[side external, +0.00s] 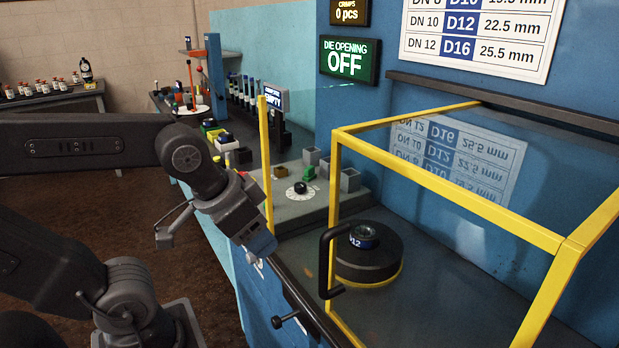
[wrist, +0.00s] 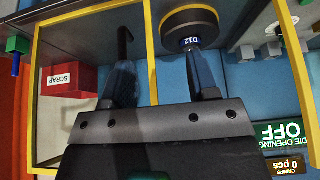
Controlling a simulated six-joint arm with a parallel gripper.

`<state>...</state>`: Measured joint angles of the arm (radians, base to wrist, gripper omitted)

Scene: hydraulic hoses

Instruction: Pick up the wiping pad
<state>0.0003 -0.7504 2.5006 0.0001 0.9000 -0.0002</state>
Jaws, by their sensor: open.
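I cannot pick out the wiping pad for certain in either view. My gripper (side external: 258,247) hangs in the side view just left of the yellow-framed guard, near the bench's front edge. In the wrist view my gripper (wrist: 160,75) shows two dark blue fingers spread wide apart with nothing between them. It is open and empty. Small coloured items (side external: 225,142) sit on the bench behind my wrist, too small to name, and my arm hides part of that area.
The clear guard with a yellow frame (side external: 455,215) and black handle (side external: 326,262) stands at right. Inside is a round black die head (side external: 368,255) marked D12. A red SCRAP bin (wrist: 62,80) shows in the wrist view. Bottles (side external: 42,86) stand on a far shelf.

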